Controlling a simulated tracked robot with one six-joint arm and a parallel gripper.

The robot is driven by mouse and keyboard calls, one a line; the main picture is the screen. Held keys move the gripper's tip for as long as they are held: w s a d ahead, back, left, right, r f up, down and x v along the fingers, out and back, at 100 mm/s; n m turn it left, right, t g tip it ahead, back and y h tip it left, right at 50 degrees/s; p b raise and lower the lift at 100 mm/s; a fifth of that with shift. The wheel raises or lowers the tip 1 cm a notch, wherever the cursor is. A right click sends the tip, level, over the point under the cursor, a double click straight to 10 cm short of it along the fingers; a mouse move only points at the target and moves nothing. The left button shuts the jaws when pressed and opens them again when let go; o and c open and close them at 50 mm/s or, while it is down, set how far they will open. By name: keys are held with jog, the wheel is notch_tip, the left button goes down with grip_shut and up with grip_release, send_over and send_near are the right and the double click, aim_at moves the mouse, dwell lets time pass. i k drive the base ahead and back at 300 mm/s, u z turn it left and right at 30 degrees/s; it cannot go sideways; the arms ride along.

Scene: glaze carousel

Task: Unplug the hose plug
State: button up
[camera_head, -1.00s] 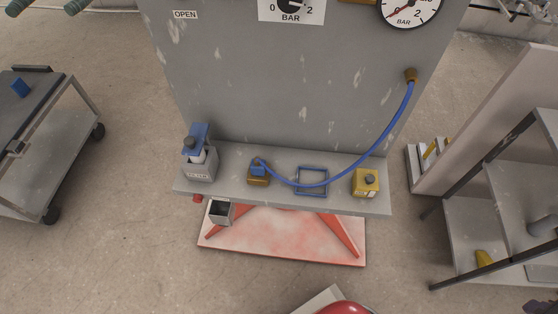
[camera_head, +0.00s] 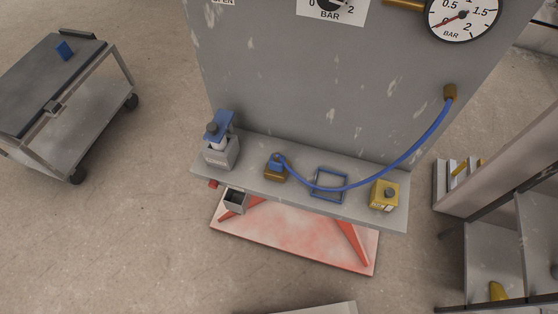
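The blue hose (camera_head: 398,157) runs from a brass fitting (camera_head: 450,92) on the grey panel, sagging down to the shelf. Its blue plug (camera_head: 276,159) sits on a brown-gold socket block (camera_head: 274,174) on the shelf and looks seated there. My gripper is not in view.
The grey shelf (camera_head: 302,198) also holds a grey holder (camera_head: 219,154) with a blue-topped bottle, an empty blue square frame (camera_head: 329,199) and a yellow box (camera_head: 384,195). A small grey bin (camera_head: 236,201) hangs below. A cart (camera_head: 98,113) stands left, a rack (camera_head: 481,262) right.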

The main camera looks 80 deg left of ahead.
aim_at(274, 164)
jog(key=z, duration=0.05)
jog(key=k, duration=1.55)
jog(key=u, duration=2.2)
jog(key=i, duration=0.5)
jog(key=u, duration=0.05)
